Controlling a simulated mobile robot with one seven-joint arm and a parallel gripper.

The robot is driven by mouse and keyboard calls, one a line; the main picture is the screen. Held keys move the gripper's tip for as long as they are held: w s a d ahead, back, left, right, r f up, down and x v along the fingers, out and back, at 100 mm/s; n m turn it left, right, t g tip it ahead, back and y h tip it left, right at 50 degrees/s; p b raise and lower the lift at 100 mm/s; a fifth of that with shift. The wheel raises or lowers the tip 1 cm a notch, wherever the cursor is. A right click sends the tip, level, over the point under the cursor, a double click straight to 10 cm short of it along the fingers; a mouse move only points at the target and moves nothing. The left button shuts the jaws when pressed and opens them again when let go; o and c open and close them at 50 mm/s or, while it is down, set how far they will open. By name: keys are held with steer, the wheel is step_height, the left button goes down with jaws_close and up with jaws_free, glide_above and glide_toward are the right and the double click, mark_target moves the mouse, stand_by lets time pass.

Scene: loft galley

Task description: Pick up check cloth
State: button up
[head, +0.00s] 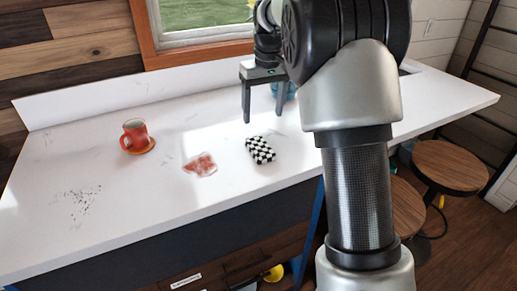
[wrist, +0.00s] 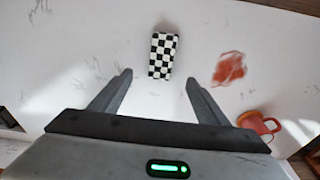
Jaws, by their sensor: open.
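The check cloth (head: 260,150) is a small folded black-and-white checkered block on the white counter, near its front edge. In the wrist view the cloth (wrist: 162,55) lies beyond the fingertips, roughly centred between them. My gripper (head: 264,118) is open and empty, with its fingers pointing down above the counter, behind the cloth in the head view. The gripper also shows in the wrist view (wrist: 158,78), with its two fingers wide apart. Nothing touches the cloth.
A red stain (head: 200,165) lies left of the cloth. Dark specks (head: 82,201) mark the counter's left part. A blue object (head: 289,90) is partly hidden behind my arm. Stools (head: 450,167) stand at right.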

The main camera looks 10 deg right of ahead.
glide_above(260, 146)
steer(key=f, duration=0.6)
steer(key=shift+s+d+f, duration=0.15)
steer(key=shift+d+f, duration=0.05)
steer(key=shift+f, duration=0.1)
steer(key=shift+a+f, duration=0.15)
steer(key=shift+f, duration=1.2)
steer(key=shift+a+f, duration=0.1)
steer(key=shift+f, duration=1.25)
steer(key=c, duration=1.1)
